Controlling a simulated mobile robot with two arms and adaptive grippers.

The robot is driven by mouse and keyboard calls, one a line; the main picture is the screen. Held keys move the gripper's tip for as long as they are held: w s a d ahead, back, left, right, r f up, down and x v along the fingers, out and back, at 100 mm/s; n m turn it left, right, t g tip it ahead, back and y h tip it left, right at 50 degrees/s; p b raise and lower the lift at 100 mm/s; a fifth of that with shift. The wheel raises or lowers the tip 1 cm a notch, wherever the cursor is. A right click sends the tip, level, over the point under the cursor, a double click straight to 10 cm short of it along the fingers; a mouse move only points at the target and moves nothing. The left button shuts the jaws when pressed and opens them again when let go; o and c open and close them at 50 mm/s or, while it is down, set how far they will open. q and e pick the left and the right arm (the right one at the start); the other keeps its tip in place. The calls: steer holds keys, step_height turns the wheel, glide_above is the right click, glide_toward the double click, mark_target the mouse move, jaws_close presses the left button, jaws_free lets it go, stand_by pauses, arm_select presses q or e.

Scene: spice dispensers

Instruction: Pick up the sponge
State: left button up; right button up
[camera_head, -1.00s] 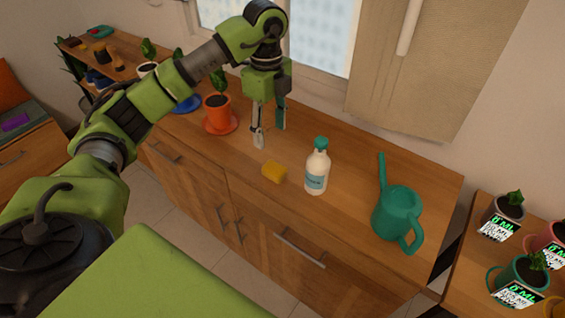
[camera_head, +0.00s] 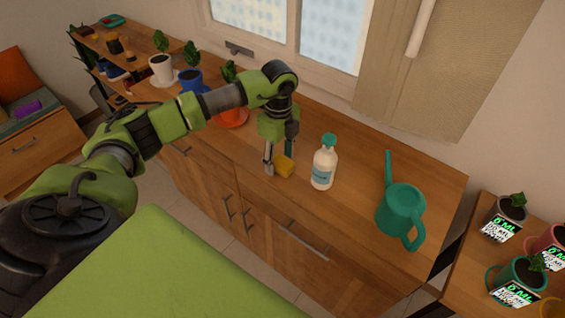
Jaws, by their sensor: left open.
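I cannot tell whether the fingers touch the sponge. My right gripper is not in view.
A white bottle with a teal cap (camera_head: 324,165) stands close right of the sponge. A teal watering can (camera_head: 401,211) stands further right. An orange pot (camera_head: 232,117) is partly hidden behind my left arm. The cabinet top (camera_head: 350,215) is bare in front of the bottle.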

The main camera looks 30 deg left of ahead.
arm_select(q)
steer(key=shift+f, duration=0.45)
steer(key=c, duration=1)
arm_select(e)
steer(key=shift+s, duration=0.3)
arm_select(q)
steer(key=shift+r, duration=0.1)
steer(key=shift+r+b, duration=0.3)
steer(key=shift+r, duration=0.2)
step_height(320, 180, up, 2)
steer(key=shift+s+r+b, duration=0.15)
steer(key=shift+r+b, duration=0.1)
steer(key=shift+b, duration=0.1)
steer(key=s+r+b, duration=0.1)
steer(key=s+r, duration=0.3)
steer(key=s, duration=0.3)
steer(key=s+d+r+b, duration=0.1)
steer(key=s+r, duration=0.4)
steer(key=s, duration=0.1)
steer(key=shift+s+r, duration=0.25)
steer(key=shift+s, duration=0.1)
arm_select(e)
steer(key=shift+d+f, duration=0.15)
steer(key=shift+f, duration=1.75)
